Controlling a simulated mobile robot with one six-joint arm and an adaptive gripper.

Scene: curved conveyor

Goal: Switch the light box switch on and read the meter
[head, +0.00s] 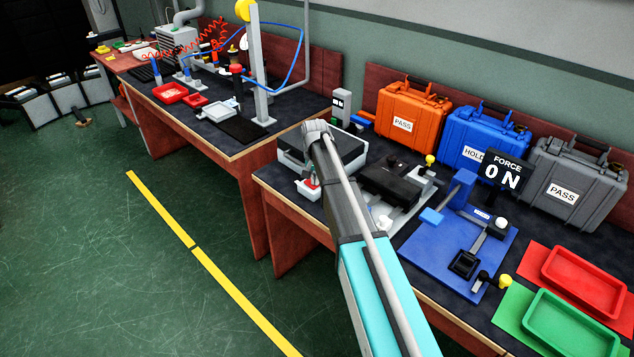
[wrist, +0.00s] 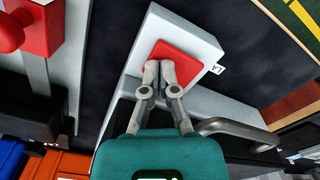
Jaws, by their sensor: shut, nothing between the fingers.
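A small white switch box (head: 311,193) with a red top stands at the front of the light-grey box (head: 346,163), near the bench's front edge. In the wrist view the white switch box (wrist: 200,35) carries a red square switch (wrist: 187,64). My gripper (wrist: 160,70) is shut and empty, its fingertips over the near edge of the red switch; I cannot tell whether they touch it. In the head view my arm hides part of the light-grey box. A small grey meter (head: 341,104) stands behind it, its display too small to read. Another display (head: 503,172) reads FORCE 0 N.
Orange (head: 408,115), blue (head: 484,138) and grey (head: 575,185) cases line the back. A black fixture (head: 393,180) and a blue plate (head: 440,262) lie to the right, then red (head: 583,280) and green (head: 563,325) trays. A curved metal handle (wrist: 240,127) is close right of my gripper.

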